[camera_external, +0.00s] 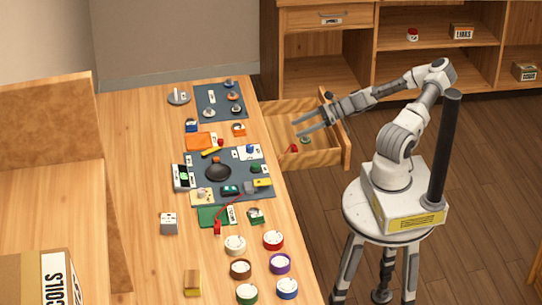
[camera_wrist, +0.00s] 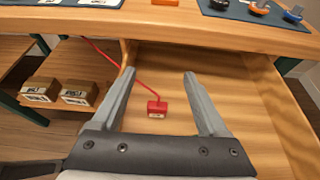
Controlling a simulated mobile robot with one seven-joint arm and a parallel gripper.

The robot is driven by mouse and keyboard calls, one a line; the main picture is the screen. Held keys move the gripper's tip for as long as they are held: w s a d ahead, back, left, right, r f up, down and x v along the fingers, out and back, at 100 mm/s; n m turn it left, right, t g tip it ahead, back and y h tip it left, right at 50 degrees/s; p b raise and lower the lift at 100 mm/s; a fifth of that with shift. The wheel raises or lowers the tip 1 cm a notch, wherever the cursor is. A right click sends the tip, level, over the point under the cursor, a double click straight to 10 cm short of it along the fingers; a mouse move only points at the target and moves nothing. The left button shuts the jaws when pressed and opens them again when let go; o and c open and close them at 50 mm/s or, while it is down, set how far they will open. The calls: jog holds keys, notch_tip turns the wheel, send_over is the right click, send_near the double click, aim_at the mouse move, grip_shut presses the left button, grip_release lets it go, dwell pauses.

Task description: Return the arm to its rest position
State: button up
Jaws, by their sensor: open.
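My gripper (camera_external: 311,123) is open, with its two grey fingers spread apart and nothing between them. In the external view it hangs over an open wooden drawer (camera_external: 345,145). My arm reaches left from its white base on a round stool. In the wrist view my gripper (camera_wrist: 160,88) points toward the table edge, above the drawer floor (camera_wrist: 235,75). A small red block with a red cord (camera_wrist: 157,107) shows between the fingers, below them; it also shows in the drawer in the external view (camera_external: 293,148). I cannot tell the exact gap between fingers and block.
The workbench (camera_external: 140,270) holds phone parts on dark mats (camera_external: 262,193) and several coloured round dials (camera_external: 273,240). Two labelled boxes (camera_wrist: 75,92) sit on a shelf under the table. Shelves (camera_external: 400,80) stand behind my arm. The floor right of the stool (camera_external: 490,200) is clear.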

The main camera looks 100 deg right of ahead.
notch_tip(320, 180, up, 2)
dwell(0.7)
